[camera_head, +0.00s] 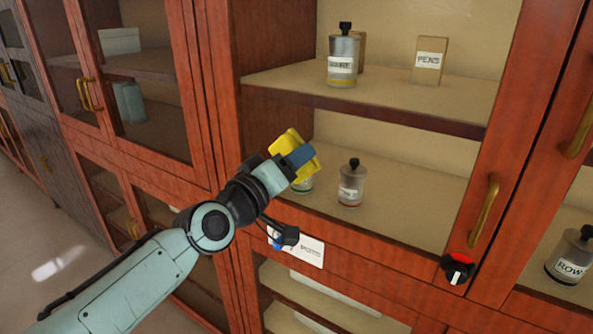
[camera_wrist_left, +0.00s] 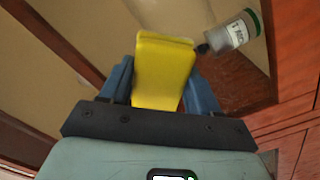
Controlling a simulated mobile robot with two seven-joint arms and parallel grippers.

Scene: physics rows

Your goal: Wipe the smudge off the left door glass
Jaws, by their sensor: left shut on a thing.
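My left gripper (camera_head: 296,160) is shut on a yellow wiping pad (camera_head: 285,142) in front of the left part of a red-brown framed cabinet door with glass (camera_head: 410,135). In the left wrist view the yellow pad (camera_wrist_left: 163,72) sits between the blue fingers of the left gripper (camera_wrist_left: 161,88). I cannot tell whether the pad touches the glass. I cannot make out a clear smudge on the pane. My right gripper is not in view.
Labelled bottles (camera_head: 343,55) and a small box (camera_head: 429,61) stand on shelves behind the glass. A brass handle (camera_head: 484,210) and a red-and-black knob (camera_head: 458,268) are at the door's right side. A white label (camera_head: 305,249) is below. Floor (camera_head: 45,215) lies open at left.

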